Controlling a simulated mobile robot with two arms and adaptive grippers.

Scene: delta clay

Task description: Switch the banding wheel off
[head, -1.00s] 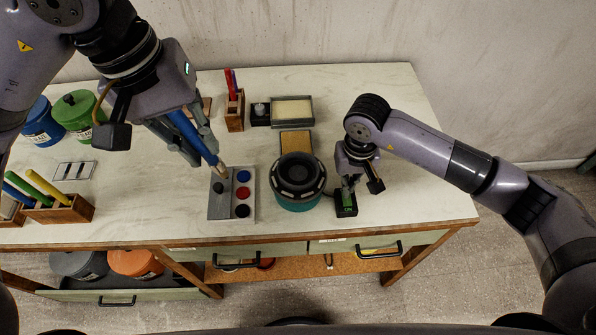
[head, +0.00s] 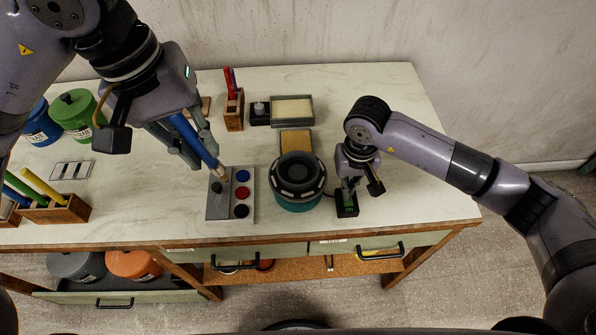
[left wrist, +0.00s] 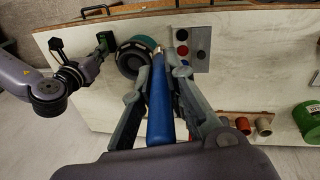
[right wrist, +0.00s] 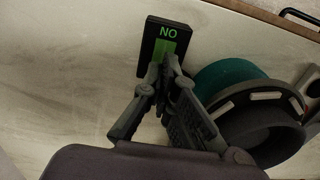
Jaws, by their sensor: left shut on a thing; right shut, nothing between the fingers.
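The banding wheel (head: 298,182), dark on top with a teal base, stands near the table's front edge. Beside it on the right is a small black switch box (head: 346,209) with a green rocker; in the right wrist view its green lettering (right wrist: 168,32) reads ON upside down. My right gripper (head: 349,184) is shut and empty, its fingertips (right wrist: 168,62) at the rocker; I cannot tell whether they press it. My left gripper (head: 206,158) is shut on a blue brush-like tool (left wrist: 158,105), whose pale tip is over the grey button panel (head: 217,208).
The grey panel carries blue, red and black round pads. A wooden pen holder (head: 234,114), a framed tray (head: 292,111) and a tan block (head: 296,142) stand behind the wheel. Green (head: 75,112) and blue (head: 42,128) glaze pots are at left. The table's right side is clear.

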